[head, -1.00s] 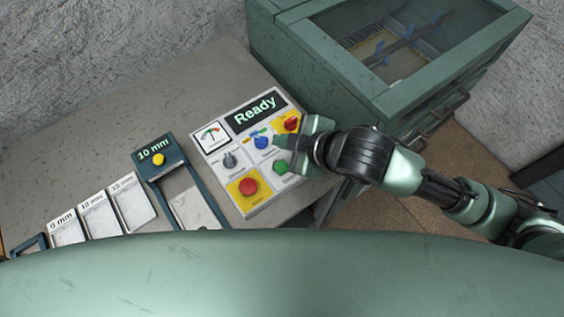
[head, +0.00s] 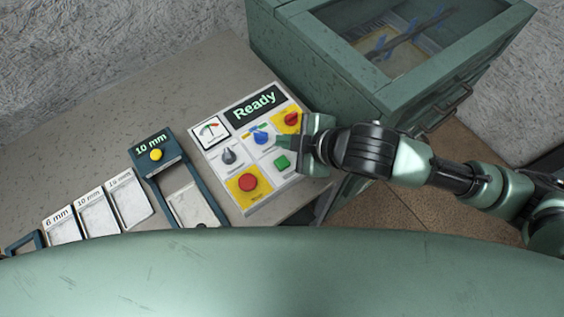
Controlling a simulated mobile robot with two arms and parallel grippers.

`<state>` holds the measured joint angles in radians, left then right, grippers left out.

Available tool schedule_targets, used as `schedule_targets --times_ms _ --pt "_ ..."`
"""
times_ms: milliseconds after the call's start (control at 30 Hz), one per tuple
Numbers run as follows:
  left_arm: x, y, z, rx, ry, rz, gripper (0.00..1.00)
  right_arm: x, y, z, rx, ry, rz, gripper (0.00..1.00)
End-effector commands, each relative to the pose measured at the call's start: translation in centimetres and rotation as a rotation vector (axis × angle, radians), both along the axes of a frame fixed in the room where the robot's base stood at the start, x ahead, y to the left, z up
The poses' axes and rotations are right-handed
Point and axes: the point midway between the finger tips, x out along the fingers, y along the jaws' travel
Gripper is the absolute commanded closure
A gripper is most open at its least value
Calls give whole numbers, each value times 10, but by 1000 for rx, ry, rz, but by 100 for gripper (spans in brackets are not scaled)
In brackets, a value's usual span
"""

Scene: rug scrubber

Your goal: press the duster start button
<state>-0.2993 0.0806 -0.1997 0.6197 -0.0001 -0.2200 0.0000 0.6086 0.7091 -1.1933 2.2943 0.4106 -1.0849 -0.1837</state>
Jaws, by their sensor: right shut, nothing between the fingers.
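The control panel (head: 226,160) lies on the grey bench, with a dark display (head: 254,103) reading "Ready". A green button (head: 282,162) sits at its right side and looks unobstructed. A red round button (head: 248,182) on a yellow plate is at the lower left. A blue knob (head: 262,138) and a red switch (head: 291,119) on yellow are higher up. The small labels are too small to read. My right gripper (head: 286,142) is shut and empty, its tips over the panel's right side, just above the green button in the picture. My left gripper is out of view.
A green cabinet (head: 350,75) with a glass top stands behind right; a bar with blue pieces (head: 405,35) shows inside. Several pale labelled plates (head: 95,212) lie farther left.

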Motion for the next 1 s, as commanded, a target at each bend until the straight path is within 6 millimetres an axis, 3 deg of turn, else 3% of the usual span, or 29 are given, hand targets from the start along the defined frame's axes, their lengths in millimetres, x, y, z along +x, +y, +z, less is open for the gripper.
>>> schedule_targets --times_ms 33,300,533,1000 --pt "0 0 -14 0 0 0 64 0 0 -14 0 0 0 100" --pt "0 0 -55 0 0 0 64 0 0 -51 0 -1 1 100" --pt "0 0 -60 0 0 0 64 0 0 -68 0 1 0 100" --pt "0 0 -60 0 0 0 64 0 0 -69 0 0 0 100"
